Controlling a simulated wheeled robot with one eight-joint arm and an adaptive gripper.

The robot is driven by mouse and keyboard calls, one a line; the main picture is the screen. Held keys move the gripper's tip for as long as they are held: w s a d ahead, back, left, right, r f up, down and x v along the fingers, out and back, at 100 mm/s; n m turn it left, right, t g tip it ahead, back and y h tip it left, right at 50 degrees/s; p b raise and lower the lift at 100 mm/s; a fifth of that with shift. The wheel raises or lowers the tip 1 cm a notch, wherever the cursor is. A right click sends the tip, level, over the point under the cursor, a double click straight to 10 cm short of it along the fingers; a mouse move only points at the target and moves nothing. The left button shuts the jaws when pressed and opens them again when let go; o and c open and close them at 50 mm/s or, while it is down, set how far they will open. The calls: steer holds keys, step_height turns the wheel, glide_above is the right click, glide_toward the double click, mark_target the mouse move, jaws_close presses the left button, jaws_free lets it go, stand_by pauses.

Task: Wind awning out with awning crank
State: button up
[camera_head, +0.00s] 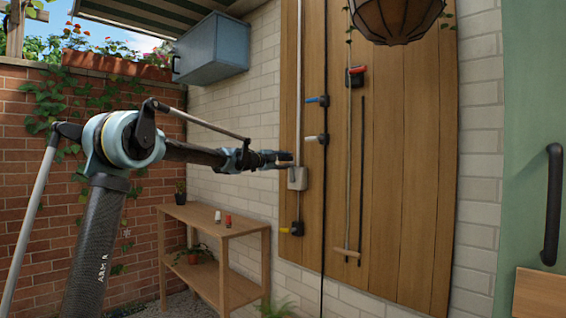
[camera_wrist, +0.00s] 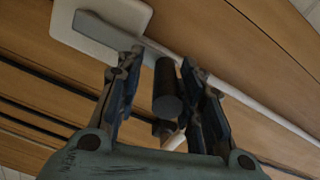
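The awning crank shows in the wrist view as a dark cylindrical handle (camera_wrist: 167,92) on a flat grey crank arm, in front of a pale mounting box. In the head view the pale box (camera_head: 297,179) sits on the wooden panel, below a long white rod (camera_head: 299,80). My gripper (camera_wrist: 160,62) has one finger on each side of the handle. A gap shows at the left finger; the right finger is very close, and I cannot tell whether it touches. In the head view my gripper (camera_head: 283,161) is at the box, small. The striped awning (camera_head: 150,17) is at the top left.
Blue (camera_head: 318,100), white (camera_head: 317,138) and yellow (camera_head: 291,229) levers are on the panel near the crank. A blue cabinet (camera_head: 211,50) is on the wall above a wooden shelf table (camera_head: 215,228).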

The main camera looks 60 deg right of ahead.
steer(key=shift+r, duration=0.1)
steer(key=shift+w+a, duration=0.15)
steer(key=v, duration=1.1)
steer(key=shift+a, duration=0.3)
